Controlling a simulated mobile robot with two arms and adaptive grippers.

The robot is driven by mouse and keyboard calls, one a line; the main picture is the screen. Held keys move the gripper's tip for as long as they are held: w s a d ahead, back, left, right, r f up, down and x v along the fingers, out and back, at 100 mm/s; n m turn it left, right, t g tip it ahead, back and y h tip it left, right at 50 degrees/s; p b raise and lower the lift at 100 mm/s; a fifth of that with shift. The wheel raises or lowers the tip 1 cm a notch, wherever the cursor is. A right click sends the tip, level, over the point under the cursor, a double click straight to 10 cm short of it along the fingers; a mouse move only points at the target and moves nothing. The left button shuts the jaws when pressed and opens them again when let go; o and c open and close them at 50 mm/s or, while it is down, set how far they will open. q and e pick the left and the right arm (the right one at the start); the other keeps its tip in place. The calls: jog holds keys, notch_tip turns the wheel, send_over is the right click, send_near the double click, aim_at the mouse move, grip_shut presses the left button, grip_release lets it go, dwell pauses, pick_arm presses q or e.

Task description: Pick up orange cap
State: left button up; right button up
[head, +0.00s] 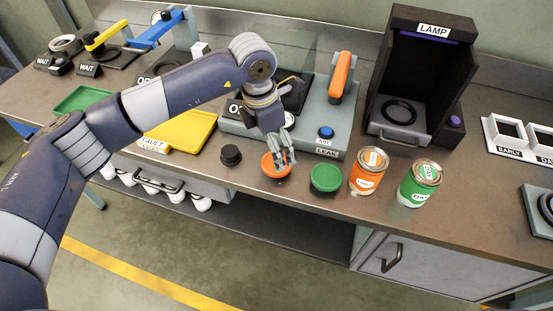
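The orange cap (273,168) is a round lid lying on the bench near its front edge. My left gripper (284,161) points down at the cap, with its fingers over the cap's right part. The fingers overlap the cap in this view, and I cannot tell whether they touch it or are closed on it. My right gripper is not in view.
A black cap (231,155) lies left of the orange one, and a green cap (326,178) lies right. An orange can (367,182) and a green can (420,190) stand further right. A grey leak station (318,140) stands behind. The yellow tray (192,125) is left.

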pick_arm(q)
jog(key=shift+f+p, duration=0.5)
jog(key=shift+f, duration=0.1)
jog(key=f, duration=0.1)
jog(key=f+p, duration=0.1)
jog(key=f, duration=0.1)
jog(key=shift+w+d+f+p, duration=0.15)
jog(key=shift+d+f+p, duration=0.1)
jog(key=shift+f+p, duration=0.05)
jog(key=shift+f, duration=0.4)
jog(key=c, duration=0.8)
